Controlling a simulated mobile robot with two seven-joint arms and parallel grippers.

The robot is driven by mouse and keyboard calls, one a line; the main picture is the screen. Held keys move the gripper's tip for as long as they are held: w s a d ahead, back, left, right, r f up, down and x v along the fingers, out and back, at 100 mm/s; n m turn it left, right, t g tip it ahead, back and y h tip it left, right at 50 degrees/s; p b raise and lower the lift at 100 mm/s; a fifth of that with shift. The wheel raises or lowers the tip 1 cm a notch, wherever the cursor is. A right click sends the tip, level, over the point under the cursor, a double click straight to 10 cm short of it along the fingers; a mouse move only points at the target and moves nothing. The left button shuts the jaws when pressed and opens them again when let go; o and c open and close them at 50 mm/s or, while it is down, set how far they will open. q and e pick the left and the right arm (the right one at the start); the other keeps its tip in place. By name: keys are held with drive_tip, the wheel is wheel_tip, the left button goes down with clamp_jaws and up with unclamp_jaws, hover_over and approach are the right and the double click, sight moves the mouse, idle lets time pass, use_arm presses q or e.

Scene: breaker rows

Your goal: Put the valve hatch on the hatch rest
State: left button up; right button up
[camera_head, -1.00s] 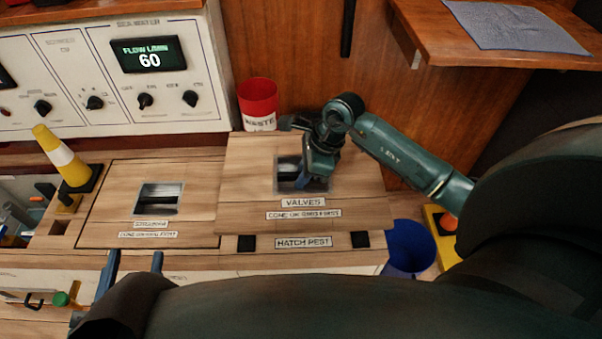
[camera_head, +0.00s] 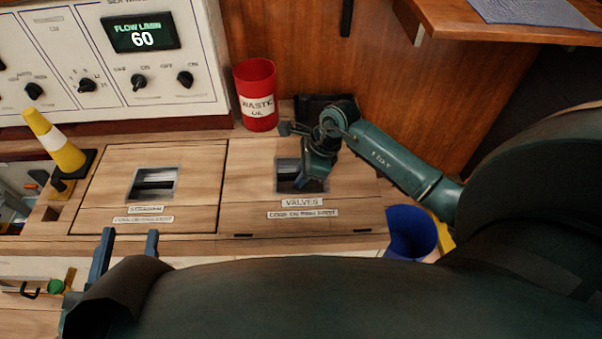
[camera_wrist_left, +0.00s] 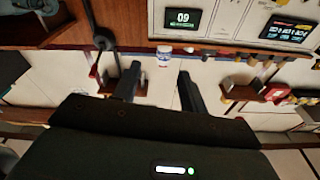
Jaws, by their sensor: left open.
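The wooden valve hatch (camera_head: 245,190), labelled VALVES, lies on the counter in the middle of the head view. The HATCH REST label is covered; only dark slivers of the rest's pads (camera_head: 362,232) show at the hatch's front edge. My right gripper (camera_head: 308,182) reaches into the hatch's recessed handle and looks shut on it; its fingertips are partly hidden. Whether the hatch's full weight lies on the rest is hard to tell. My left gripper (camera_head: 130,236) is open and empty in front of the counter, with its fingers also in the wrist view (camera_wrist_left: 158,75).
A dark opening (camera_head: 312,106) shows behind the hatch. A red waste bin (camera_head: 257,85) stands at the back. A yellow-white cone (camera_head: 58,145) and the second hatch (camera_head: 105,185) are to the left. A blue bucket (camera_head: 410,232) is at the right.

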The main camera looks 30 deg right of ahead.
drive_tip(key=o, duration=0.4)
drive_tip(key=shift+r, duration=0.15)
